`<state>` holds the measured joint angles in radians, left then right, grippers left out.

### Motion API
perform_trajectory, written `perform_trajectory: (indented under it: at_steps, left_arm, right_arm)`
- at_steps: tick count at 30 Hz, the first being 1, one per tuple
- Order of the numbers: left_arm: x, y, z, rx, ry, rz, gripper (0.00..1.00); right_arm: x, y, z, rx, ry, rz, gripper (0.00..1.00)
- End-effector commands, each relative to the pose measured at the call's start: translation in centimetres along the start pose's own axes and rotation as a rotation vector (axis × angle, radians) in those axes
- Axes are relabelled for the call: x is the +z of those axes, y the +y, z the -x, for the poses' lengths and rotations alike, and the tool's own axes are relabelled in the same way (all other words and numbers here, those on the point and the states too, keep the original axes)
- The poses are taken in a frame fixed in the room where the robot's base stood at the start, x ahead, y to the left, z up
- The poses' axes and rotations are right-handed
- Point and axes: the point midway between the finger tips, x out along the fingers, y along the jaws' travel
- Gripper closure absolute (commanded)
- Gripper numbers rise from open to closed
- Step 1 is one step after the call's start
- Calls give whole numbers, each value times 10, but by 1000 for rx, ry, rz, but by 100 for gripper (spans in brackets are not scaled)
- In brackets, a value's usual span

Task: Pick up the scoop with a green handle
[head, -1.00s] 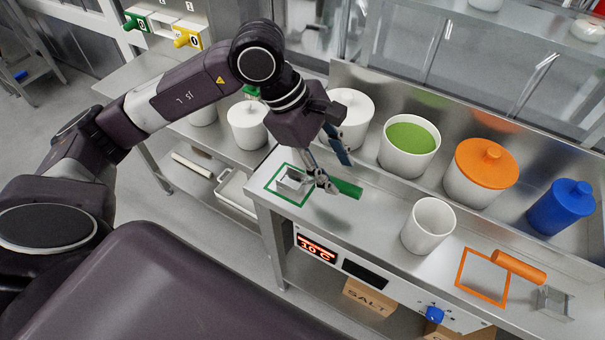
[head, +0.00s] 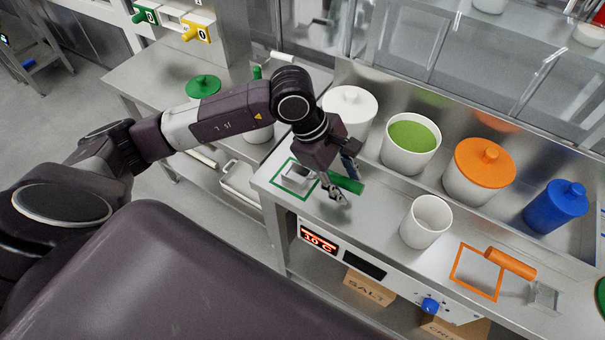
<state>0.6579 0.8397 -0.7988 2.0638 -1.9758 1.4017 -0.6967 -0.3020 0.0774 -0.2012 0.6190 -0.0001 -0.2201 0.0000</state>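The scoop with a green handle (head: 347,184) lies on the steel counter. Its metal scoop end (head: 294,179) sits inside a green square outline at the counter's left end. My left gripper (head: 343,182) is low over the handle, fingers pointing down. One finger shows on the near side of the handle and one on the far side, apart from each other. Part of the handle is hidden behind the near finger and wrist, and I cannot tell whether the fingers touch it. My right gripper is not in view.
A white empty cup (head: 426,222) stands right of the scoop. Behind are a white-lidded pot (head: 349,107), a pot with green contents (head: 412,134), an orange-lidded pot (head: 479,170) and a blue container (head: 555,207). An orange-handled scoop (head: 511,263) lies at right.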

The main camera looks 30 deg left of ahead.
Motion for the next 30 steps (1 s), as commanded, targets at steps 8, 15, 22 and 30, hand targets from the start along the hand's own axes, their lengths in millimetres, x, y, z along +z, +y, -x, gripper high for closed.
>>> perform_trajectory:
  at_steps: [8,15,22,30]
  left_arm:
    - [0,0,1,1,0,1,94]
    - [0,1,1,2,0,0,100]
    - [2,2,5,4,-2,0,100]
    - [18,13,44,11,-2,-4,100]
  right_arm:
    - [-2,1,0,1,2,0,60]
    - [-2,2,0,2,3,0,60]
    - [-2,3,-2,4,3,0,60]
    - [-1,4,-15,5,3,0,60]
